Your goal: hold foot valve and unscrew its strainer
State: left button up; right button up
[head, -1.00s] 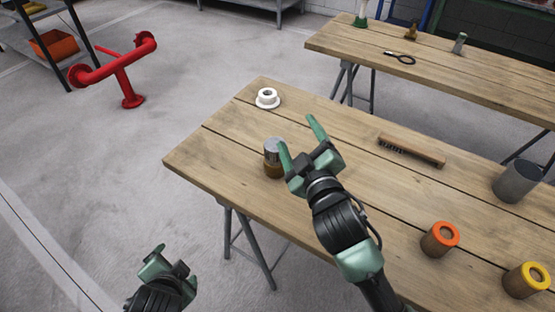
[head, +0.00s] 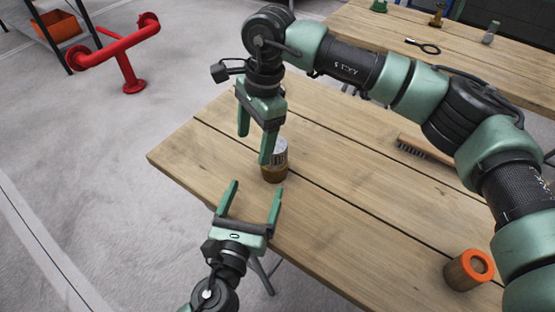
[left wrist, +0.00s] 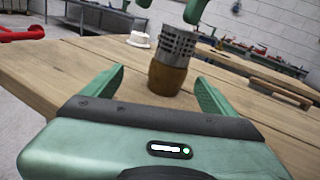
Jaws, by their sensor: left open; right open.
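The foot valve stands upright near the table's left edge, brass body (head: 272,175) below and grey slotted strainer (head: 281,152) on top. My left gripper (head: 255,189) is open and empty, its fingers pointing at the brass body from the near side. In the left wrist view the brass body (left wrist: 167,79) appears between and beyond the fingers, with the strainer (left wrist: 176,46) above it. My right gripper (head: 255,147) is open and points down at the strainer, one finger partly covering it in the head view. Its fingertips (left wrist: 168,8) show above the strainer in the left wrist view.
A white flanged part (left wrist: 140,40) stands behind the valve. A brush (head: 412,148) lies partly hidden behind my right arm. An orange-topped cylinder (head: 468,270) stands at the right. The wooden table (head: 350,225) is clear between the valve and this cylinder.

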aim_at(269, 173)
pick_arm(q)
jog(key=shift+d+f+m+h, duration=0.1)
jog(key=shift+d+m+h, duration=0.4)
jog(key=shift+d+m, duration=0.25)
pick_arm(e)
jog(key=shift+t+h, duration=0.4)
jog(key=shift+h, duration=0.4)
jog(key=d, duration=0.1)
jog(key=w+d, duration=0.1)
jog(key=w+d+r, duration=0.1)
jog(key=d, duration=0.1)
jog(key=shift+w, duration=0.15)
pick_arm(q)
jog(key=shift+w, duration=0.1)
pick_arm(e)
jog(key=shift+d+r, duration=0.15)
pick_arm(q)
jog(key=x, duration=0.7)
jog(key=shift+w, duration=0.15)
jog(key=shift+c, duration=0.4)
